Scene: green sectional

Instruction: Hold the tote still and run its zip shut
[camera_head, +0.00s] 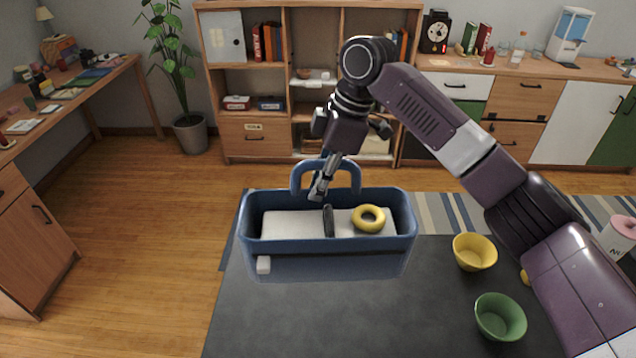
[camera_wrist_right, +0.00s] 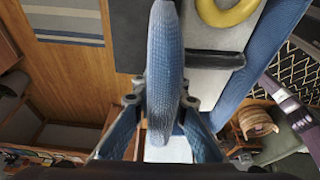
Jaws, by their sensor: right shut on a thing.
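The blue tote (camera_head: 330,268) is at the far side of the dark table, its top open. A dark band (camera_head: 340,250) runs along its front wall, and a small white tab (camera_head: 263,264) sits at that wall's left end. Inside are a yellow ring (camera_head: 369,219) and a thin dark upright piece (camera_head: 328,221). My right gripper (camera_head: 318,190) is shut on the tote's blue handle (camera_head: 297,178). In the right wrist view the handle (camera_wrist_right: 163,70) stands between the fingers. I cannot tell whether the tote's base touches the table. My left gripper is out of view.
A yellow bowl (camera_head: 474,252) and a green bowl (camera_head: 500,317) stand on the dark table (camera_head: 300,325) to the tote's right. The table is clear in front of the tote. A striped rug (camera_head: 450,213) lies beyond. Shelves and a desk stand farther back.

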